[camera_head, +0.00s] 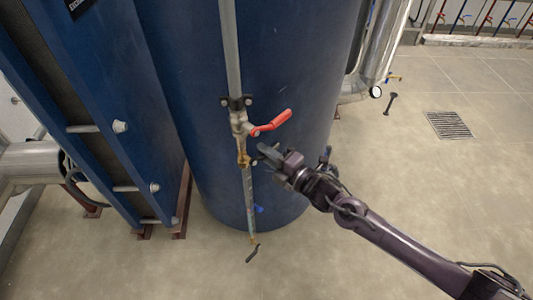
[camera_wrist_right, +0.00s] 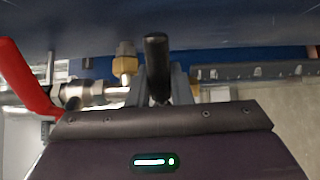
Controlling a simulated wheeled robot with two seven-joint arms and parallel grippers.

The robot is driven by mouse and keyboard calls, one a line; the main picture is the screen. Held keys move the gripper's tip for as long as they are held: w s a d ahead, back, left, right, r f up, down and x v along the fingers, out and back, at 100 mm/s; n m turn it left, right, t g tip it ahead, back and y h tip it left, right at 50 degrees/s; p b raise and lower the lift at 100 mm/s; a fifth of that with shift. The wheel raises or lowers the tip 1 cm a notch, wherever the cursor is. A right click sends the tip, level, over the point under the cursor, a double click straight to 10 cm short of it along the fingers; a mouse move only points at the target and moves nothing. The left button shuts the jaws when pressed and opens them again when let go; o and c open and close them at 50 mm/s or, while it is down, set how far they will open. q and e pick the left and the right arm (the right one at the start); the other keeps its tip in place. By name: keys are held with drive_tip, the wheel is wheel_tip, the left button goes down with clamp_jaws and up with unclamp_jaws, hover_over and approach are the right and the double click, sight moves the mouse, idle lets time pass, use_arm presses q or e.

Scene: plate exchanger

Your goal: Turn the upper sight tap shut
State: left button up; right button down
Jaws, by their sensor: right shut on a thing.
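The sight pipe (camera_head: 249,190) runs down the front of the blue tank. A brass fitting (camera_head: 243,160) sits at its upper end, just below a valve with a red lever (camera_head: 271,122). My right gripper (camera_head: 268,154) is just right of this fitting, below the red lever. In the right wrist view, my right gripper (camera_wrist_right: 158,88) is shut on a black handle (camera_wrist_right: 157,55), which stands up between the fingers. It appears to be the upper sight tap's handle. A brass nut (camera_wrist_right: 125,60) is left of it, and the red lever (camera_wrist_right: 25,82) is farther left. My left gripper is not in view.
The blue tank (camera_head: 270,60) is close behind the gripper. A lower black handle (camera_head: 252,254) and a small blue handle (camera_head: 258,208) are below. A blue plate frame (camera_head: 95,90) stands at left. The floor (camera_head: 400,180) at right is mostly clear, with a drain grate (camera_head: 449,124).

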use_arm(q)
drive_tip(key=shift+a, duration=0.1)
use_arm(e)
drive_tip(key=c, duration=1.3)
unclamp_jaws()
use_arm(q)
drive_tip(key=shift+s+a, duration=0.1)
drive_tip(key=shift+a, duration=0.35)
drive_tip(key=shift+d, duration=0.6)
use_arm(e)
drive_tip(key=v, duration=0.8)
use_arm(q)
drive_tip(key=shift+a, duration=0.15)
use_arm(e)
drive_tip(key=shift+a, duration=0.1)
